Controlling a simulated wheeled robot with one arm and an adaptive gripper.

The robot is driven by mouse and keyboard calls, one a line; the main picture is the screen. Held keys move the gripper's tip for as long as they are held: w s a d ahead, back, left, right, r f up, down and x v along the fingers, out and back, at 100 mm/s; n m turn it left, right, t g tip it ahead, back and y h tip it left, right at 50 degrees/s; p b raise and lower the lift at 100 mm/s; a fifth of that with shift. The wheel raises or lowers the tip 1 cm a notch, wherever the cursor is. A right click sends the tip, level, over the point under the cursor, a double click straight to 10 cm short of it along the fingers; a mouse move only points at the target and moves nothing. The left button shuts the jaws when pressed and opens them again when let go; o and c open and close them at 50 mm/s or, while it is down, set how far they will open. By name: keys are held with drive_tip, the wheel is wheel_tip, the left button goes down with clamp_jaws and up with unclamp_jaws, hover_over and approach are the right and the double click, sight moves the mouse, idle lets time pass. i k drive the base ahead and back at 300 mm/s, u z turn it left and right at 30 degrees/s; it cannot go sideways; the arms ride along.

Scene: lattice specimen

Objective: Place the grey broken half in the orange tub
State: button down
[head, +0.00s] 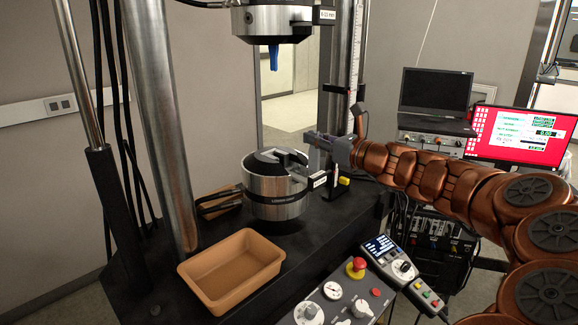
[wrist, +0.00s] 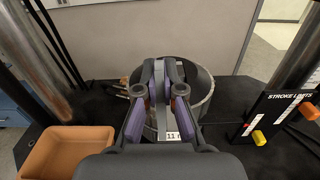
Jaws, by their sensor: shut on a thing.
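My gripper (head: 312,137) is at the lower round grip (head: 277,197) of the test machine, reaching in from the right. In the wrist view my gripper (wrist: 160,80) has its fingers close together over that grip, shut on a narrow grey piece, the grey broken half (wrist: 160,98), mostly hidden between them. I cannot tell whether it is still inside the lower grip. The orange tub (head: 232,268) stands empty on the dark machine base, front left of the lower grip. It also shows at the lower left of the wrist view (wrist: 66,150).
A blue piece (head: 273,57) hangs from the upper grip (head: 277,20). Steel columns (head: 160,120) rise at the left and behind. A small open tray (head: 220,202) lies left of the lower grip. A control panel with a red button (head: 356,265) stands in front.

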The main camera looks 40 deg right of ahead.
sight(234, 278)
drive_tip(key=k, duration=0.5)
drive_tip(key=z, duration=3.2)
drive_tip(key=k, duration=1.5)
drive_tip(key=u, duration=2.35)
drive_tip(key=i, duration=0.5)
drive_tip(key=u, duration=0.1)
